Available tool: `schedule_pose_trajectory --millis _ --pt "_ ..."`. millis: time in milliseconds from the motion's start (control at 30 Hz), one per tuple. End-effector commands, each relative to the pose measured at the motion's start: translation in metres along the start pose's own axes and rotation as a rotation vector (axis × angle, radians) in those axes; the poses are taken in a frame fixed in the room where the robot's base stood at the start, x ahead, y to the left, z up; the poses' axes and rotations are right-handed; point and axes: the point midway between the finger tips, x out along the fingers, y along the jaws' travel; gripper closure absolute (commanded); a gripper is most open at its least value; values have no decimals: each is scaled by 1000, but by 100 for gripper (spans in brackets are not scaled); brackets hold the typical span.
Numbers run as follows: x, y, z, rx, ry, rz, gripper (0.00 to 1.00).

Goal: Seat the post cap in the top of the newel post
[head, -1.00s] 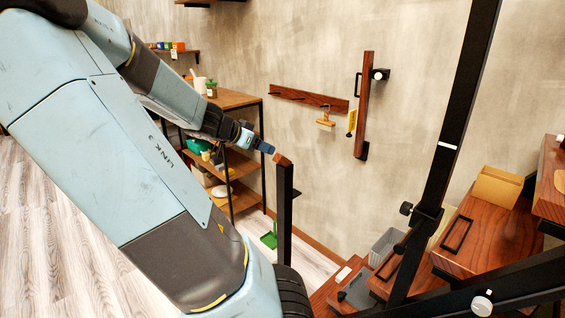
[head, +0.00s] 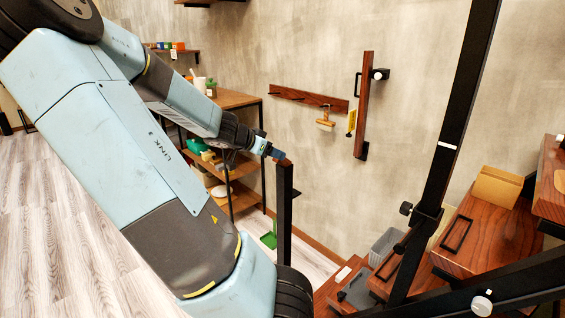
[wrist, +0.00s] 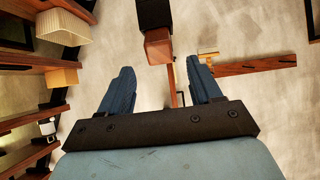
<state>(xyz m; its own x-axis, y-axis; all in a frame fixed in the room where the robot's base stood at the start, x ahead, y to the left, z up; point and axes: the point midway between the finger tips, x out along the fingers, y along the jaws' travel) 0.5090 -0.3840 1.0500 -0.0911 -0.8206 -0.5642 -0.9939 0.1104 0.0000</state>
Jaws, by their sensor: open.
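The post cap (head: 284,163) is a small red-brown wooden block at the top of the black newel post (head: 284,205). In the wrist view the cap (wrist: 158,49) meets the end of the post (wrist: 153,14), roughly in line with it; I cannot tell how deep it sits. My gripper (head: 277,154) is beside the cap in the head view. In the wrist view my gripper (wrist: 161,80) has its two blue fingers apart with nothing held between them. The cap shows just beyond the fingertips, clear of both.
A shelf unit (head: 240,99) stands behind the arm. A wall rail (head: 305,98) with a hanging brush (head: 325,119) is behind the post. Wooden stair treads (head: 490,235) and a black sloping rail (head: 520,280) lie to the right. A grey bin (head: 386,243) stands on the steps.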

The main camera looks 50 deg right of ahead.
Motion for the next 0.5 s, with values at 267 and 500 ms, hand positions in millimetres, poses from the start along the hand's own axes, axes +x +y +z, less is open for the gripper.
schedule_pose_trajectory --millis 267,500 --pt "25 -1 3 0 1 2 36" --pt "38 -2 3 -1 0 0 36"
